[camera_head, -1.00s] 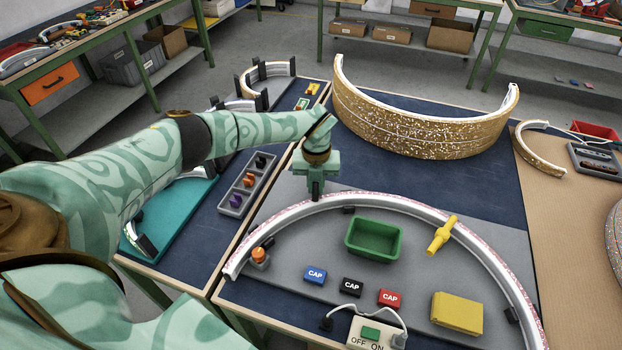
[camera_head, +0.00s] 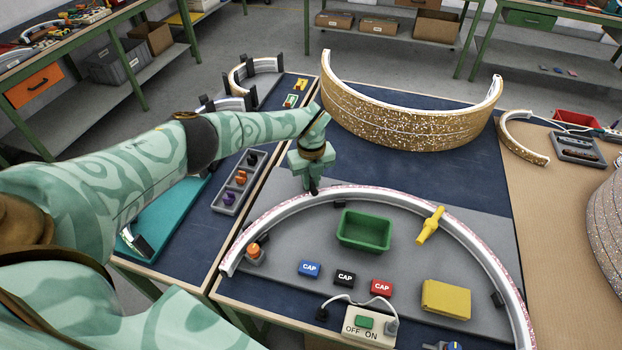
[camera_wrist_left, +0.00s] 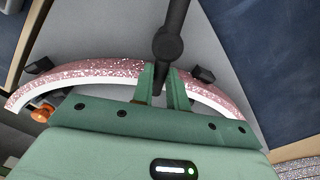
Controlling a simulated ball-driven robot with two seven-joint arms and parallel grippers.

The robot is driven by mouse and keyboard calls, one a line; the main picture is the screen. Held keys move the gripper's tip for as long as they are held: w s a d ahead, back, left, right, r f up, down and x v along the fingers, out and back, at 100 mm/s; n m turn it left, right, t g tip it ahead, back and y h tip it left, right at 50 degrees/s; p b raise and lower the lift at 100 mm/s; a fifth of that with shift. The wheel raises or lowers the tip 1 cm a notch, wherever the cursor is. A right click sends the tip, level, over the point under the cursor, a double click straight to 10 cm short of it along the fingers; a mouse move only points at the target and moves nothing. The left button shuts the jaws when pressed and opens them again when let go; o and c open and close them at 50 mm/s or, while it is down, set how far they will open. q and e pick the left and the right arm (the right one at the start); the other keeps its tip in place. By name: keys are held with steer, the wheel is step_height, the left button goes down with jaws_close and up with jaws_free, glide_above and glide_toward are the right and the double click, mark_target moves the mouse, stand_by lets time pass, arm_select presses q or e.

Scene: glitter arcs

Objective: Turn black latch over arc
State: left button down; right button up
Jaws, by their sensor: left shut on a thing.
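The arc (camera_head: 463,236) is a white curved strip with a pink glitter face, lying on a grey board; its glitter side also shows in the left wrist view (camera_wrist_left: 95,70). My left gripper (camera_head: 313,188) is at the arc's upper left edge. It is shut on the black latch (camera_wrist_left: 167,42), a dark bar with a round boss. In the left wrist view the latch runs from the top edge down between the fingers (camera_wrist_left: 164,88), which sit over the arc. The latch is mostly hidden in the head view. My right gripper is not in view.
A tall gold glitter arc (camera_head: 410,122) stands behind. A grey tray (camera_head: 240,182) lies left.

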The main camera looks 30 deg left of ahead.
arm_select(q)
steer(key=c, duration=1.4)
jaws_free()
step_height(320, 180, up, 16)
steer(key=p, duration=0.4)
steer(key=shift+r, duration=0.2)
